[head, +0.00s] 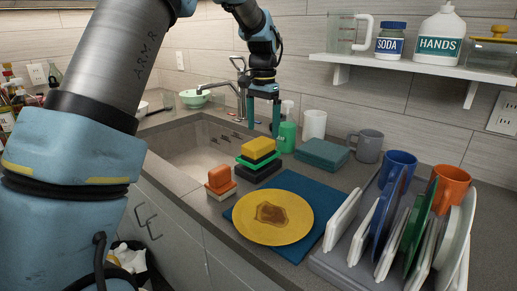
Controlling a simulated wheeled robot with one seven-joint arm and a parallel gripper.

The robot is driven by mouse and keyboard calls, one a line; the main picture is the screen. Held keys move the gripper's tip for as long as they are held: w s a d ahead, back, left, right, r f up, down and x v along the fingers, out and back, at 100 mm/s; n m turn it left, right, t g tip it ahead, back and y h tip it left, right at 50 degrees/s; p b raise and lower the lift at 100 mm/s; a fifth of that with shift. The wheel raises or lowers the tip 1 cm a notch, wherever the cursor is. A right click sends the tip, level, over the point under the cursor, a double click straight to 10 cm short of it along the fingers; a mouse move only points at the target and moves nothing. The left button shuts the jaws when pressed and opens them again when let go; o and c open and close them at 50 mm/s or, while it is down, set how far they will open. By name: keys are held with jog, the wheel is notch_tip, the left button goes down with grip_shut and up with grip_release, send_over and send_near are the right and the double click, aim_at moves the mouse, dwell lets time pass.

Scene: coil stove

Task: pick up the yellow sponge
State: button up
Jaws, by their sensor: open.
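The yellow sponge (258,146) lies on top of a stack on the counter at the right edge of the sink. Below it are a green-edged layer (258,160) and a dark layer (259,172). My gripper (264,118) points downward above and behind the stack, with its two teal fingers spread apart. It appears open and empty. From this view I cannot tell exactly how far the fingertips are from the sponge.
An orange sponge (219,178) sits left of the stack. A yellow plate (272,217) with a brown stain lies in front on a blue mat (318,205).

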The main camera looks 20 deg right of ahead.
aim_at(262, 141)
jog(key=shift+s+a+f+p, duration=0.1)
jog(key=shift+f+p, duration=0.45)
jog(key=shift+f, duration=0.95)
jog(key=shift+s+a+f+p, duration=0.1)
jog(key=shift+f+p, duration=0.45)
jog(key=shift+f, duration=0.9)
jog(key=c, duration=1.3)
